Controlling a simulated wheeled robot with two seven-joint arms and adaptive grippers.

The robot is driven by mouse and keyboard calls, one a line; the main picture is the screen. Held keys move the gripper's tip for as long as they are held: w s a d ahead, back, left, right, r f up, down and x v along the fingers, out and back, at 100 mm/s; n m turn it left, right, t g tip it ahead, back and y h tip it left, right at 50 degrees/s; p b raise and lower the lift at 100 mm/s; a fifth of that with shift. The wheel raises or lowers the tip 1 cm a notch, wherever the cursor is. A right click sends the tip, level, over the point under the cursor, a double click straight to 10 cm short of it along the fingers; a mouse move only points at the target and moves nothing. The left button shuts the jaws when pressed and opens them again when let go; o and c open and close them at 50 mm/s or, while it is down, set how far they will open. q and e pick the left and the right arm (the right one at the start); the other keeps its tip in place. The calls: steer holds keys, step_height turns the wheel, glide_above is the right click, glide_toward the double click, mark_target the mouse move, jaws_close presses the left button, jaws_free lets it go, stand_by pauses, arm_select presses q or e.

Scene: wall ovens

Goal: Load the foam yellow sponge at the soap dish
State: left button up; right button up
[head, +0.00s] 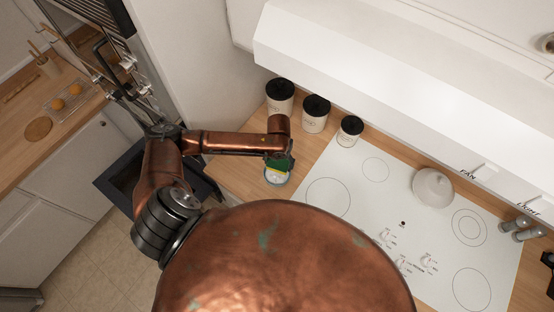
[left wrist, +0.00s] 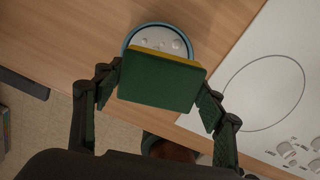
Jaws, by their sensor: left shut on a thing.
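The sponge, green with a yellow layer, shows in the left wrist view (left wrist: 158,84) between the fingers of my left gripper (left wrist: 160,92). In the head view the left gripper (head: 280,163) is at the counter, shut on the sponge (head: 284,170). The round soap dish, with a blue rim and pale inside, shows beyond the sponge in the left wrist view (left wrist: 162,38) and beneath it in the head view (head: 273,179). The sponge hides part of the dish. I cannot tell whether they touch. My right gripper is not in view.
Several black-lidded canisters (head: 315,115) stand along the back of the wooden counter (head: 235,172). A white cooktop (head: 375,205) lies to the right, with a pale round-bodied object (head: 432,187) on it. An open dark oven door (head: 122,182) is at the left.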

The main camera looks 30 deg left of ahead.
mark_target(277, 174)
arm_select(q)
steer(key=shift+s+a+f+m+p, duration=0.1)
steer(key=shift+m+p, duration=0.05)
steer(key=shift+m, duration=0.3)
steer(key=shift+s+a+m+p, duration=0.1)
steer(key=shift+m+p, duration=0.05)
steer(key=shift+m, duration=0.3)
steer(key=shift+f, duration=0.95)
step_height(277, 174, down, 4)
steer(key=b, duration=0.4)
steer(key=shift+f+b, duration=0.1)
steer(key=shift+b, duration=0.25)
steer(key=shift+f, duration=0.35)
steer(key=shift+s+f, duration=0.1)
stand_by(0.9)
step_height(277, 174, up, 5)
steer(key=p, duration=0.4)
steer(key=shift+f+p, duration=0.15)
steer(key=shift+p, duration=0.2)
steer(key=shift+r, duration=1.2)
